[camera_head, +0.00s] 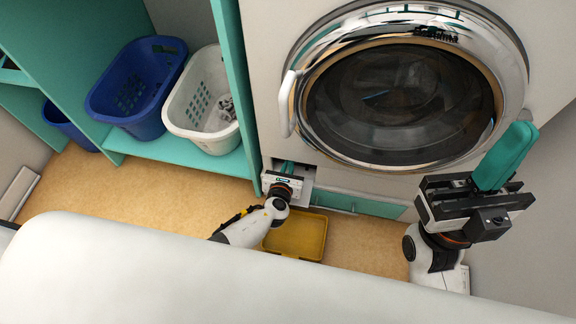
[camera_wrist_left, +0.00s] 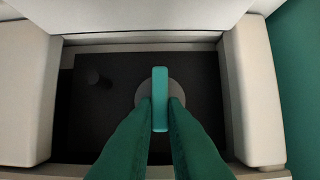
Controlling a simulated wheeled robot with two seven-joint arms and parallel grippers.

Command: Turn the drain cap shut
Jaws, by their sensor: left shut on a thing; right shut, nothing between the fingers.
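The drain cap (camera_wrist_left: 160,88) sits in the dark recess low on the washer's front. It has a grey round base and a teal bar grip, which stands vertical in the left wrist view. My left gripper (camera_head: 286,166) reaches into the opening at the washer's lower left corner. In the left wrist view its two green fingers (camera_wrist_left: 160,112) are shut on the bar, one on each side. In the head view the cap is hidden by the gripper. My right gripper (camera_head: 518,140) is shut and empty, fingers up, in front of the washer's right side.
The washer's round glass door (camera_head: 400,100) is closed above the opening. A yellow tray (camera_head: 310,238) lies on the floor below my left gripper. A blue basket (camera_head: 140,90) and a white basket (camera_head: 190,105) stand on a teal shelf at left. A small dark peg (camera_wrist_left: 97,78) is left of the cap.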

